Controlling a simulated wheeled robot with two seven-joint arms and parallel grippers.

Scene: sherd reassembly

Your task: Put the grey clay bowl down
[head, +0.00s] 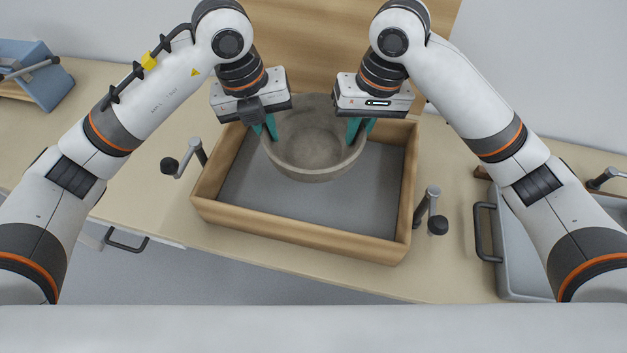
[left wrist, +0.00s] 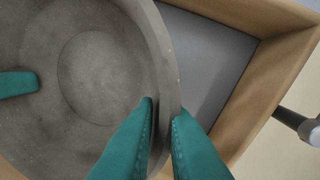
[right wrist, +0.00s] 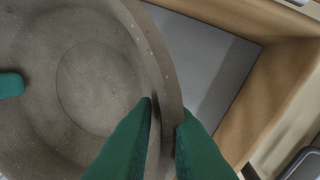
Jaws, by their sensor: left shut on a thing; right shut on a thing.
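The grey clay bowl (head: 313,140) is round and wide, upright and empty, over the back part of a wooden-walled tray (head: 300,239) with a grey floor. I cannot tell whether its base touches the floor. My left gripper (head: 269,130) is shut on the bowl's left rim, one teal finger inside and one outside. The rim between the fingers shows in the left wrist view (left wrist: 160,115). My right gripper (head: 357,132) is shut on the right rim in the same way, as the right wrist view (right wrist: 165,115) shows. The bowl hides the tray's back floor.
Black-knobbed crank handles stand left (head: 185,158) and right (head: 431,211) of the tray. A wooden board (head: 335,45) rises behind it. A grey bin (head: 520,245) is at the right, a blue box (head: 40,75) at the far left. The tray's front floor is clear.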

